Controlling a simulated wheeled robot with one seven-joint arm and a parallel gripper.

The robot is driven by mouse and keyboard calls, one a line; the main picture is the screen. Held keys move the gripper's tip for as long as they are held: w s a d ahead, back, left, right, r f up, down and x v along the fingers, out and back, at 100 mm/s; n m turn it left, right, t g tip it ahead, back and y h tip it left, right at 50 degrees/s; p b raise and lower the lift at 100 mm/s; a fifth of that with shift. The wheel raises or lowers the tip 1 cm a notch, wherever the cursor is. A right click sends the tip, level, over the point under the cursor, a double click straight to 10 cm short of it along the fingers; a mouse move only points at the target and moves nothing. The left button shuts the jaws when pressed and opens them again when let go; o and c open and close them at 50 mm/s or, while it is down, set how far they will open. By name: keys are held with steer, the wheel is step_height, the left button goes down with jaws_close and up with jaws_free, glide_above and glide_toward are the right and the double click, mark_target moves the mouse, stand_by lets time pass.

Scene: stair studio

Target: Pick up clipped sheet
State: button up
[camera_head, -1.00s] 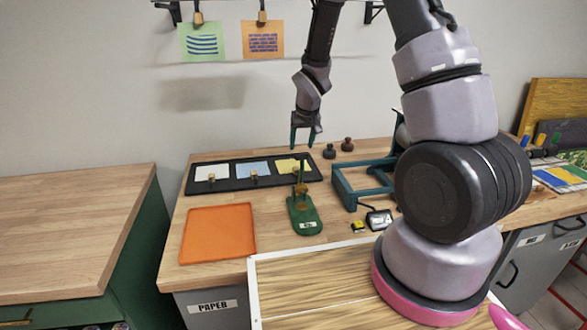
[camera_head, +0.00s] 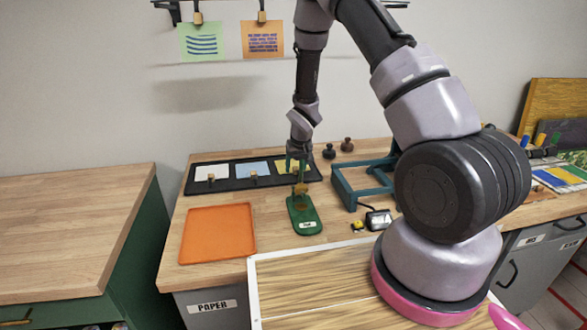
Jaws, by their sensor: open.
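A black tray (camera_head: 232,184) at the back of the wooden table holds three sheets, each with a small brass clip. They are a white sheet (camera_head: 203,174), a light blue sheet (camera_head: 248,168) and a yellow sheet (camera_head: 281,167). My gripper (camera_head: 297,165) is open, pointing down in front of the yellow sheet in the picture. It partly hides that sheet and its clip. I cannot tell whether it touches anything. Two more clipped sheets hang on the wall, one green (camera_head: 201,45) and one orange (camera_head: 262,42).
A green desk tool (camera_head: 303,214) stands just in front of my gripper. An orange tray (camera_head: 218,235) lies at front left. A teal frame (camera_head: 352,201), two dark knobs (camera_head: 347,145) and a small labelled device (camera_head: 378,219) are to the right.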

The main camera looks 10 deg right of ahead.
jaws_close()
steer(key=shift+r, duration=0.1)
